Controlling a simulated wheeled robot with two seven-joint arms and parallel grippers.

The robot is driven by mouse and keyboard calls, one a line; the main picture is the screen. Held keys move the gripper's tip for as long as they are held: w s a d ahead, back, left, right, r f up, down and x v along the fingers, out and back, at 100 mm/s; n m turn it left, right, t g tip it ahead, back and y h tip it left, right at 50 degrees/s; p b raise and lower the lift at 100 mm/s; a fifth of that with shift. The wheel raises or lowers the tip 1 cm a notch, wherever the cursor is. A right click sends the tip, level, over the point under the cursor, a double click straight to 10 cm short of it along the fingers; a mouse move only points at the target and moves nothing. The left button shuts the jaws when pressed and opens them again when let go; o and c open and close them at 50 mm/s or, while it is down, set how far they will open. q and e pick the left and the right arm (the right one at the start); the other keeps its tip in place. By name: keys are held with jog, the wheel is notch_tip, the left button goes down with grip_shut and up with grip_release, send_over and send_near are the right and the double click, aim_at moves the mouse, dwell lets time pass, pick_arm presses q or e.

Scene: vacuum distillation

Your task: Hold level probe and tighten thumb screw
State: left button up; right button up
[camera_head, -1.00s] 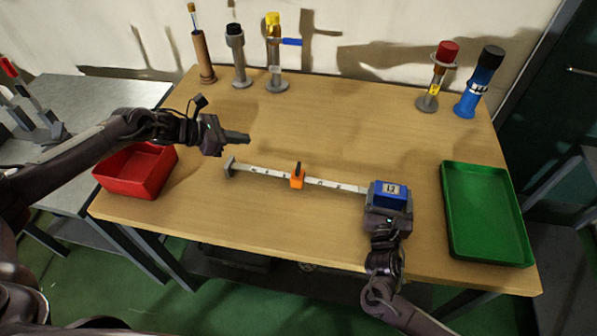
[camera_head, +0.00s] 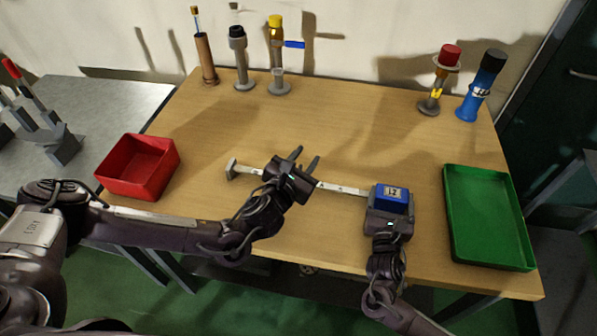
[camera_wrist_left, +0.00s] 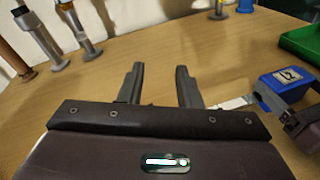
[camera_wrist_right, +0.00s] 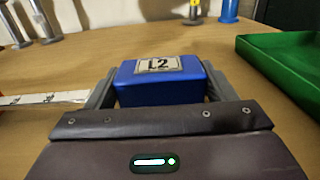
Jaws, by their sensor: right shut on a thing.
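The level probe has a blue block (camera_head: 391,197) labelled L2 at its right end and a long white marked bar (camera_head: 343,189) running left to a grey end piece (camera_head: 232,169). My right gripper (camera_wrist_right: 160,90) is shut on the blue block, with a finger on each side of it. My left gripper (camera_head: 308,160) is over the middle of the bar, its fingers apart and empty; the gap also shows in the left wrist view (camera_wrist_left: 156,85). The orange thumb screw piece on the bar is hidden behind my left gripper in the head view.
A red bin (camera_head: 138,167) stands at the left of the table (camera_head: 345,120) and a green tray (camera_head: 488,217) at the right. Several upright holders, including a blue cylinder (camera_head: 481,87), stand along the back. The table between them and the probe is clear.

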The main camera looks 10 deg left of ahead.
pick_arm(q)
jog(key=s+a+f+n+g+y, duration=0.2)
jog(key=s+f+n+y, duration=0.15)
jog(key=s+n, duration=0.4)
jog(key=shift+m, duration=0.85)
jog(key=x, duration=1)
jog(key=shift+f, duration=0.25)
grip_shut()
